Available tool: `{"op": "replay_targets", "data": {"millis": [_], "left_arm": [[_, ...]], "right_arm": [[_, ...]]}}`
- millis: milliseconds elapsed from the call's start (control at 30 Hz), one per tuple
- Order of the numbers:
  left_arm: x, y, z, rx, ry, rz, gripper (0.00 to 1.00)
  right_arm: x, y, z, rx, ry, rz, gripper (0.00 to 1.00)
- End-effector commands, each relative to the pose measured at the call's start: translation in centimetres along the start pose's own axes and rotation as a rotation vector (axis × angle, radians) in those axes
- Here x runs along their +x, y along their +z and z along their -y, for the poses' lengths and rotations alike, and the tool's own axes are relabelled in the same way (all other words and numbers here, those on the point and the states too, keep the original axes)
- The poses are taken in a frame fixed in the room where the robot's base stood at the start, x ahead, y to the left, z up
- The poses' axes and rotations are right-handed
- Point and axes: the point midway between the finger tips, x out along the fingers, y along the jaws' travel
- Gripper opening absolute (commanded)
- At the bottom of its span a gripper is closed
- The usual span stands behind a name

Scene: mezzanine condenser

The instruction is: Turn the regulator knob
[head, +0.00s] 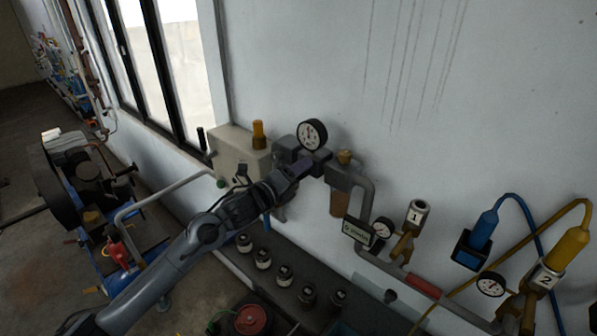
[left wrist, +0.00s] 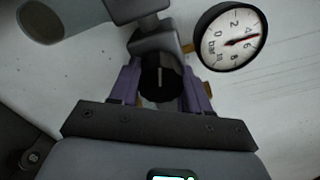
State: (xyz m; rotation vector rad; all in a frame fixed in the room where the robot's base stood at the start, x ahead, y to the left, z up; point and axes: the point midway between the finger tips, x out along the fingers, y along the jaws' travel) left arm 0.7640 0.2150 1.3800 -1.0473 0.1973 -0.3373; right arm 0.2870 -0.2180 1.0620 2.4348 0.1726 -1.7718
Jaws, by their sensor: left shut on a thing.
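The regulator knob is black and ribbed with a pale line on its face, in the middle of the left wrist view (left wrist: 160,78). My left gripper (left wrist: 160,85) has its purple fingers on either side of the knob and is shut on it. In the head view the left gripper (head: 306,166) reaches the regulator below the round gauge, and the knob is mostly hidden there. The pressure gauge (head: 312,134) sits just above; in the left wrist view the gauge (left wrist: 231,37) has a red needle between 4 and 6. My right gripper is not in view.
A beige box (head: 238,152) is on the wall left of the regulator. Grey piping (head: 368,190) runs right to couplings and smaller gauges. Several small jars stand on the dark shelf (head: 318,270) below. A blue compressor (head: 95,240) stands at left.

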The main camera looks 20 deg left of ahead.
Motion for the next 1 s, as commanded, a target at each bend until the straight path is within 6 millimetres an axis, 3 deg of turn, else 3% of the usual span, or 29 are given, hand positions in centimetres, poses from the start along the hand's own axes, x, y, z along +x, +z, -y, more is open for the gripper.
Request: {"op": "replay_targets", "data": {"millis": [1000], "left_arm": [[0.0, 0.1, 0.3, -0.967, 0.001, -0.001, 0.16]], "right_arm": [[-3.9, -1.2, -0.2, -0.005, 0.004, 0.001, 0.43]]}}
